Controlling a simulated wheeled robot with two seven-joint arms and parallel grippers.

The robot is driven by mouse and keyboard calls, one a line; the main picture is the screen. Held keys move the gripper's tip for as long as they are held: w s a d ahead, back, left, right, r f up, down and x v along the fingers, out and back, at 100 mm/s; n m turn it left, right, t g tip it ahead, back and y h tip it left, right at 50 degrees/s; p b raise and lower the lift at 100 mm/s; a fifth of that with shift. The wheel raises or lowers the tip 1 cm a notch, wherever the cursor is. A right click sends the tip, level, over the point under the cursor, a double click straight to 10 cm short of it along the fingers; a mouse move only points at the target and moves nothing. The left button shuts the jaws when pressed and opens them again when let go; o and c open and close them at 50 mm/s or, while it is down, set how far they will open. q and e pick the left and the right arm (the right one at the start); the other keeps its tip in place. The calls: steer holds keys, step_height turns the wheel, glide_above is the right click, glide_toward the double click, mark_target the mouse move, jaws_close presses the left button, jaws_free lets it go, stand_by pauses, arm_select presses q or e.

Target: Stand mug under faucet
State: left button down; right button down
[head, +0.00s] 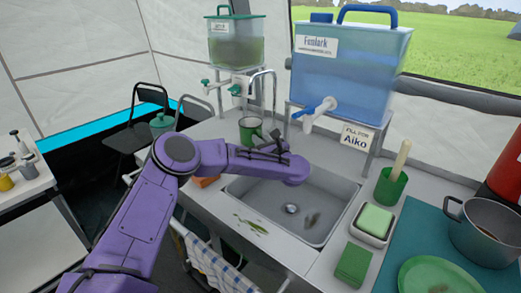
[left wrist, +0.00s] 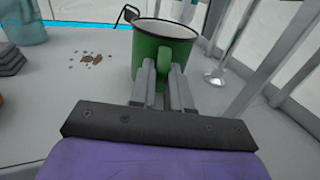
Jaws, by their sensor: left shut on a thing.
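The green mug (head: 250,131) with a pale inside is upright at the back of the counter, left of the sink. My left gripper (head: 272,146) is shut on its handle, which sits between the two fingers in the left wrist view, where the mug (left wrist: 160,50) also shows. I cannot tell whether the mug's base touches the counter. A blue-and-white faucet (head: 318,113) juts from the large blue water tank (head: 349,72), to the right of the mug. A sign reading "Fill for Aiko" (head: 355,137) hangs by it. My right gripper is not in view.
The metal sink (head: 270,205) lies under the blue tank's faucet, with food scraps in it. A smaller tank (head: 236,45) with green taps stands behind the mug. Metal stand legs rise near the mug. A green cup (head: 390,187), a sponge (head: 375,220) and a pot (head: 485,232) crowd the right.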

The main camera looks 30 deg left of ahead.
arm_select(q)
steer(key=shift+w+a+f, duration=0.1)
steer(key=shift+f, duration=0.55)
steer(key=shift+f+b, duration=0.15)
steer(key=shift+b, duration=0.15)
steer(key=c, duration=1.1)
jaws_free()
steer(key=shift+d+r+p, duration=0.2)
steer(key=shift+r+p, duration=0.1)
steer(key=shift+p, duration=0.15)
steer(key=v, duration=1.2)
steer(key=shift+a+f, duration=0.1)
steer(key=shift+a, duration=0.05)
